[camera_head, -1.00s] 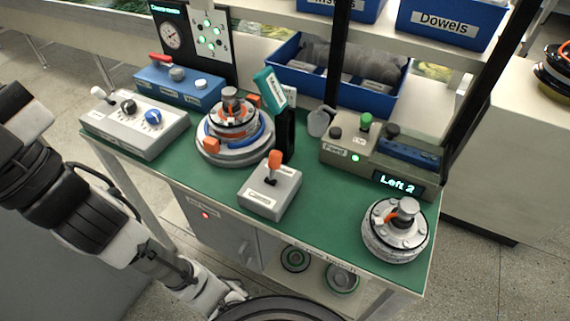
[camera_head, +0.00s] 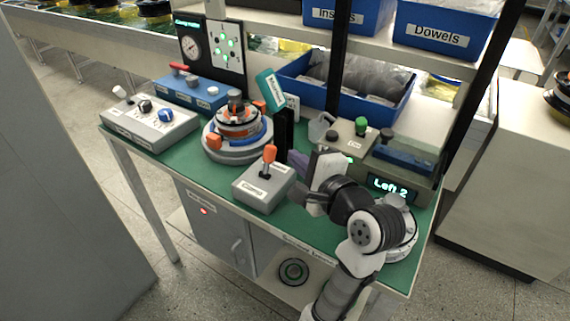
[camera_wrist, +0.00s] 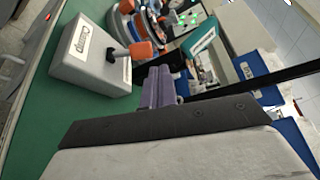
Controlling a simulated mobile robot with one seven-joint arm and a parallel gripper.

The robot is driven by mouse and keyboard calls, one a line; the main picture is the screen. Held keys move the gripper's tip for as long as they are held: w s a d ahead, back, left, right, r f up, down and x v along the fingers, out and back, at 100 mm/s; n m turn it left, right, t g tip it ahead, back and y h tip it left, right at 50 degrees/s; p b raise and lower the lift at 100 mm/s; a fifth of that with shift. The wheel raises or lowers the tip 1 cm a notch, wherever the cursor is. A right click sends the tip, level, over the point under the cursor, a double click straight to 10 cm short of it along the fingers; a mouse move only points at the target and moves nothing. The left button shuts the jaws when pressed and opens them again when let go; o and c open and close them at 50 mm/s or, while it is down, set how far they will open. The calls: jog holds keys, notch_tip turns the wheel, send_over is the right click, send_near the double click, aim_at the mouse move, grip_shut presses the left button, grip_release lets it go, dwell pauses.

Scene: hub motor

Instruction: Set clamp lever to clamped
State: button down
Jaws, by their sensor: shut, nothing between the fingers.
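The clamp box (camera_head: 262,193) is a grey block with a "Clamp" label near the front edge of the green bench. In the wrist view the box (camera_wrist: 85,65) is at upper left, with the orange lever knob (camera_wrist: 141,50) pointing toward my fingers. My gripper (camera_head: 297,161) is just right of the lever, apart from it in the head view. Its purple-grey fingers (camera_wrist: 160,86) are together and empty.
A round motor fixture (camera_head: 238,140) stands behind the clamp box, with a teal-topped black post (camera_head: 283,130) beside it. A knob box (camera_head: 150,125) is at left. A panel reading "Left 2" (camera_head: 392,187) is at right. Green bench surface (camera_head: 225,178) is clear left of the clamp box.

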aim_at(268, 161)
jog(key=shift+s+d+f+m+g, duration=0.3)
jog(key=shift+s+d+f+m, duration=0.3)
jog(key=shift+s+d+f, duration=0.5)
jog(key=shift+w+a, duration=0.1)
jog(key=shift+w, duration=0.1)
jog(key=x, duration=1)
jog(key=shift+f+p, duration=0.15)
jog(key=shift+p, duration=0.2)
